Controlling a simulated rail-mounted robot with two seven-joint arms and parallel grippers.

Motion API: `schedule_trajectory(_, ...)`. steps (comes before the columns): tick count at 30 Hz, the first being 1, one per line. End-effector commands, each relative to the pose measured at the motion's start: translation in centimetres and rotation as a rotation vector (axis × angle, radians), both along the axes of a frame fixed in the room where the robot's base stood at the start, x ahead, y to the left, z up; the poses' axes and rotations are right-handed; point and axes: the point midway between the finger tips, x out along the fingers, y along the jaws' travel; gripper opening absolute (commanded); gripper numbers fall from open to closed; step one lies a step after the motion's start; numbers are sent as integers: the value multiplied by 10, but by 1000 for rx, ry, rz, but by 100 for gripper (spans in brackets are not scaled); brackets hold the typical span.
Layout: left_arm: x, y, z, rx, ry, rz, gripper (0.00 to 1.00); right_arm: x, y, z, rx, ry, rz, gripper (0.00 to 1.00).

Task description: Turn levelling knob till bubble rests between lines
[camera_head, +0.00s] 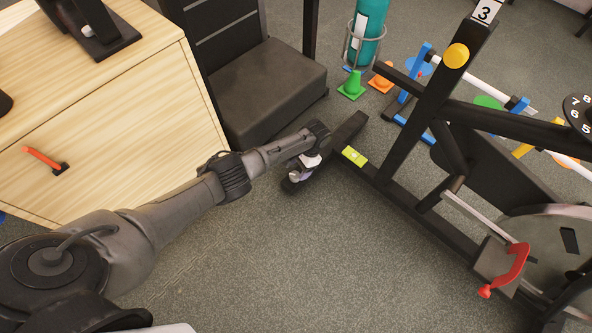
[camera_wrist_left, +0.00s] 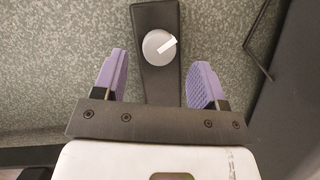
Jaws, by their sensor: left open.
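The levelling knob (camera_wrist_left: 160,47) is a round grey disc with a white mark, on the end of a dark foot bar (camera_wrist_left: 156,15) in the left wrist view. My left gripper (camera_wrist_left: 160,75) is open, its two purple fingers apart, with the knob between and just beyond the fingertips in the picture. I cannot tell whether they touch it. In the head view my left gripper (camera_head: 298,176) is at the near end of the foot bar (camera_head: 347,130) and hides the knob. The yellow-green bubble level (camera_head: 355,156) lies on the bike frame; its bubble is too small to read. My right gripper is not in view.
The black exercise bike frame (camera_head: 398,190) fills the right side, with a red lever (camera_head: 516,265) low down. A wooden cabinet (camera_head: 110,110) stands left and a dark padded bench (camera_head: 262,88) behind my arm. The floor in front is clear.

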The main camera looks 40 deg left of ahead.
Motion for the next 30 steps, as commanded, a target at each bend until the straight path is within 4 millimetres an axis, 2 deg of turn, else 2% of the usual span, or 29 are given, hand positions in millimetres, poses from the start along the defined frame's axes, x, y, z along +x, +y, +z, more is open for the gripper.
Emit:
schedule_trajectory(1, 5, -2, 17, -1, -4, 0, 65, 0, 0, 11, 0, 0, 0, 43)
schedule_trajectory(3, 10, -4, 30, -2, -3, -1, 65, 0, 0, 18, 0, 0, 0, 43)
schedule_trajectory(12, 29, -10, 75, -1, -2, 0, 65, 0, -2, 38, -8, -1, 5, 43)
schedule_trajectory(19, 36, -13, 90, -2, -2, -1, 65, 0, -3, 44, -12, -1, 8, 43)
schedule_trajectory(30, 37, -13, 93, -2, -1, -1, 65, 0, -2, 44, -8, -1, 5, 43)
